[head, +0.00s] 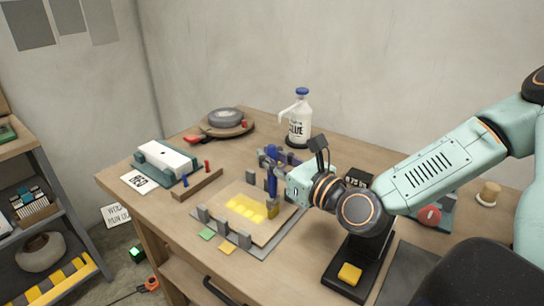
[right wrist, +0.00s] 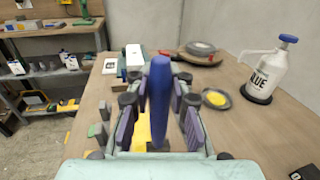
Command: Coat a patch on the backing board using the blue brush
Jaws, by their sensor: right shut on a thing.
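My right gripper (head: 274,172) is shut on the blue brush (right wrist: 160,92), whose handle stands upright between the fingers. In the head view the blue brush (head: 271,186) is over the right part of the backing board (head: 225,222). A yellow patch (head: 246,207) covers the middle of the board, and the brush is at its right end. I cannot tell whether the bristles touch the board. A dark dish (right wrist: 217,98) with yellow inside shows right of the gripper in the right wrist view. My left gripper is not in view.
Several grey blocks (head: 245,240) stand around the board. A white glue bottle (head: 299,128) stands at the back. A white-and-teal device (head: 165,160) and wooden rack (head: 198,184) are left. A black stand with a yellow pad (head: 350,273) is at front right.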

